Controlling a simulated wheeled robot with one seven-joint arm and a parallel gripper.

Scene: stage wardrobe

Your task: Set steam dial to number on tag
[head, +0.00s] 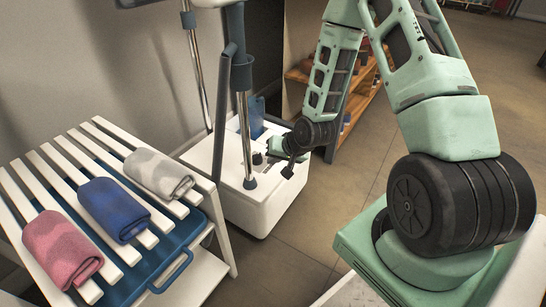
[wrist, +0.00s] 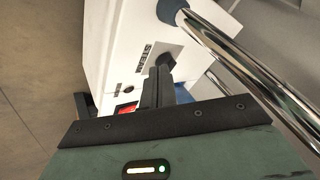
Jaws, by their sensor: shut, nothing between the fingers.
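The white steamer (head: 262,208) stands on the floor behind the slatted bench in the head view. In the wrist view its white housing (wrist: 118,45) carries the printed word STEAM, with a dark steam dial (wrist: 174,54) beside it. My shut, empty gripper (wrist: 160,78) is in front of the dial and partly covers it. I cannot tell whether the fingertips touch the dial. Its pointer and numbers cannot be read. In the head view my gripper (head: 270,154) is low over the steamer's top. I cannot make out a tag with a number in either view.
A red switch (wrist: 126,108) is on the housing. A chrome pole (wrist: 235,65) rises close to my gripper. The white slatted bench (head: 60,150) holds pink (head: 62,248), blue (head: 113,209) and grey (head: 158,174) folded cloths. Wooden shelves (head: 362,100) stand behind my arm. Floor at right is clear.

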